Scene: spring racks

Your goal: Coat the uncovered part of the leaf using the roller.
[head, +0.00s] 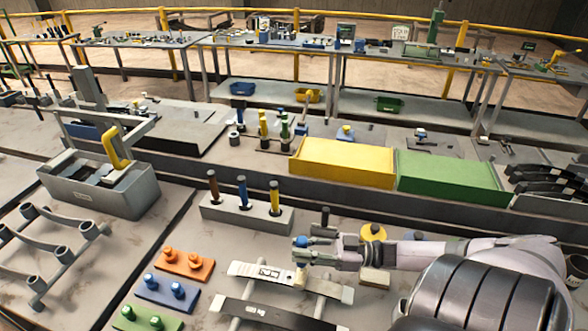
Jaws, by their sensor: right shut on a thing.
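A second, dark leaf (250,312) lies nearer, with pale ends. My right gripper (301,254) is above the pale leaf, its arm coming in from the right. It is shut on the roller, whose small tan head (301,278) shows under the fingers at the leaf; whether it touches is hard to tell. The gripper hides part of the leaf behind it. My left gripper is out of view.
A grey block with brown, blue and yellow handles (246,214) stands behind the leaf. Orange (184,263), blue (167,291) and green (147,319) peg plates lie left. A grey bin (100,186) is farther left. Yellow (342,163) and green (452,176) boxes stand behind.

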